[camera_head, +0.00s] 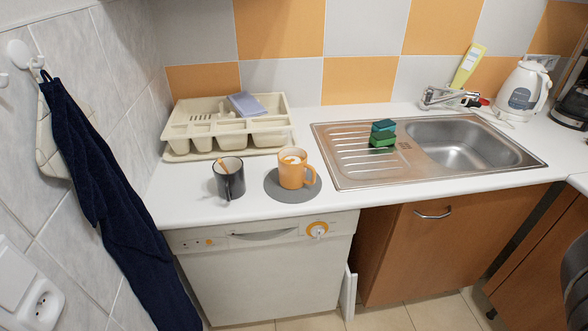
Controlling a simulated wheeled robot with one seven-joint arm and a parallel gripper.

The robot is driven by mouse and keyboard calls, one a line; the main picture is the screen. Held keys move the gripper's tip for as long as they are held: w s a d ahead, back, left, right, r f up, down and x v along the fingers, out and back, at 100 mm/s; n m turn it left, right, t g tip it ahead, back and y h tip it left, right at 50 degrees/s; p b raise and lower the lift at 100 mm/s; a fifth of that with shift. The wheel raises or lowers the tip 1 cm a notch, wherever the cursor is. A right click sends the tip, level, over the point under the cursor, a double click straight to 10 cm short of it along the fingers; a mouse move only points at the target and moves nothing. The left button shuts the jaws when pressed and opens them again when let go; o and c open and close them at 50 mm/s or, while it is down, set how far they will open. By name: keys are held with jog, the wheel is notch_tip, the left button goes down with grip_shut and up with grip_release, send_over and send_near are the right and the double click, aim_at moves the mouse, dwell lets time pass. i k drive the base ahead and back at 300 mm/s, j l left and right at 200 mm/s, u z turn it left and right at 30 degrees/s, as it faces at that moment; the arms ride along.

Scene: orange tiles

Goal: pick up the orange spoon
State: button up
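A thin orange-brown piece (222,165) sticks up inside the black mug (231,184); it looks like a spoon handle, and its lower part is hidden in the mug. The black mug stands on the white counter, left of an orange mug (291,174). The orange mug stands on a round grey mat (275,189), with something pale at its opening that is too small to tell. I cannot make out my gripper in the head view.
A white kettle (526,91) stands far right. A dark shape at the lower right edge is unclear.

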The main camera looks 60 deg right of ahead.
aim_at(222, 163)
jog(key=i+l+u, duration=0.1)
jog(key=l+u, duration=0.15)
jog(key=u, duration=0.15)
jog(key=l+u, duration=0.6)
jog(key=u, duration=0.2)
jog(key=i+l, duration=0.05)
